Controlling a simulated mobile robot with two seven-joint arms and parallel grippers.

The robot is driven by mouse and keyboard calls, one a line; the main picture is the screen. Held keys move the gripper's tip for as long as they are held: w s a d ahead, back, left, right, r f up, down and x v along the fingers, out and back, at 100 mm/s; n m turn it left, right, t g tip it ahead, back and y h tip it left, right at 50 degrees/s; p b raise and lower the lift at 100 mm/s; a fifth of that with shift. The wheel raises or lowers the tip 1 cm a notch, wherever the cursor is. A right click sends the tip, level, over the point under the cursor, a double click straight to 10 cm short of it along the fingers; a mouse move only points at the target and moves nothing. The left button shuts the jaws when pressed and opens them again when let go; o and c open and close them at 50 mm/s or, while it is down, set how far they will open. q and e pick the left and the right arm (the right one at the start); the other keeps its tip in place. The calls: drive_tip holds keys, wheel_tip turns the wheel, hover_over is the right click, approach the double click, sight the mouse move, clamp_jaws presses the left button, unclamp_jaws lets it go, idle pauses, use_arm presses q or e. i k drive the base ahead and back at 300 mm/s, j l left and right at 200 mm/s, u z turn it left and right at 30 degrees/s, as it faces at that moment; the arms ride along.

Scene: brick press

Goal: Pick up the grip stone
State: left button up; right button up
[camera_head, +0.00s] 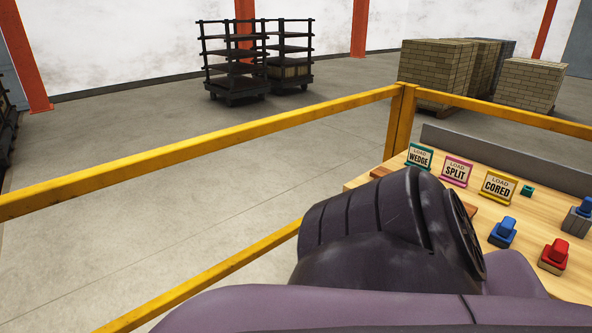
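No object in view can be surely told as the grip stone. A dark purple arm link of mine covers the table's left and near part. Neither of my grippers shows.
Signs reading LOAD WEDGE (419,157), LOAD SPLIT (456,172) and LOAD CORED (497,188) stand along the table's back. A yellow rail (200,146) runs beyond it. Black rack carts (236,65) and brick stacks (437,67) stand farther off on open floor.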

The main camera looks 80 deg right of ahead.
sight(503, 233)
drive_tip(key=k+z, duration=0.15)
drive_tip(key=z, duration=3.65)
